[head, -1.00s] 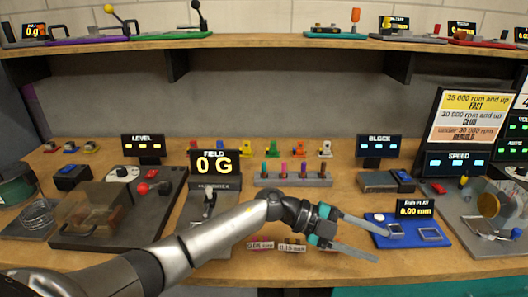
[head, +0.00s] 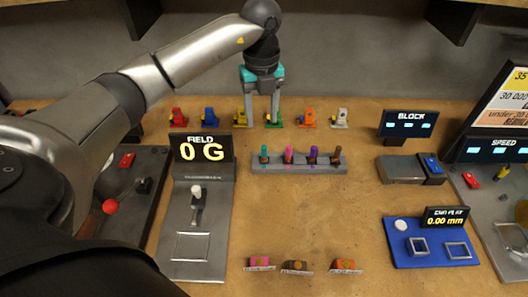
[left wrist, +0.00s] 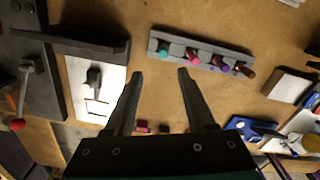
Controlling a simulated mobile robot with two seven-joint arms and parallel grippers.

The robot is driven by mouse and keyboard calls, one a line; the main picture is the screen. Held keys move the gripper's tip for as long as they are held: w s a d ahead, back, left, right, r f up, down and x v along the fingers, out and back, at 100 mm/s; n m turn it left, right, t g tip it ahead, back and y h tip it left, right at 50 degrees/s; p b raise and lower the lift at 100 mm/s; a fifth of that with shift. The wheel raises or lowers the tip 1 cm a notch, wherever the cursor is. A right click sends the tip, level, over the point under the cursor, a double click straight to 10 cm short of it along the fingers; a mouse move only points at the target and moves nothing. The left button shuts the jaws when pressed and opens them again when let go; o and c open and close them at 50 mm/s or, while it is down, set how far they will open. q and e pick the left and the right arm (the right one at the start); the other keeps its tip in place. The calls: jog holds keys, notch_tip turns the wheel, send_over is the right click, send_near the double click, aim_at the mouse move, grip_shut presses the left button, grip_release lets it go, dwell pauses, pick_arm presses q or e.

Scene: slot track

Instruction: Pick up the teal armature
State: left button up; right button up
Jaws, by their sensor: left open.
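The teal armature (head: 264,154) stands upright at the left end of a grey rack (head: 334,162), beside pink, purple and brown ones. It also shows in the left wrist view (left wrist: 163,49) at the rack's end, beyond the gap between the fingertips. My left gripper (head: 262,122) is open and empty, with its fingers pointing down. In the head view it appears just above the teal armature in the picture, overlapping the row of small coloured pieces behind the rack. In the left wrist view the fingers (left wrist: 160,74) are apart from the armature. My right gripper is not in view.
Several small coloured pieces (head: 308,118) line the back of the bench. The field gauge (head: 203,150) stands left of the rack. A blue end-play plate (head: 408,259) lies at the right. Three small labelled pieces (head: 297,268) sit in front; the bench between is clear.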

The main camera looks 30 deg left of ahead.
aim_at(264, 147)
pick_arm(q)
notch_tip(264, 147, down, 7)
jog(key=shift+d+f+b, duration=0.1)
jog(key=shift+b, duration=0.2)
jog(key=shift+w+f+b, duration=0.15)
jog(key=shift+f+b, duration=0.05)
jog(key=shift+f, duration=1.15)
jog(key=shift+w+f+b, duration=0.1)
jog(key=shift+f+b, duration=0.1)
jog(key=shift+f, duration=1.1)
jog(key=shift+c, duration=0.2)
grip_shut()
jog(key=shift+r, duration=0.1)
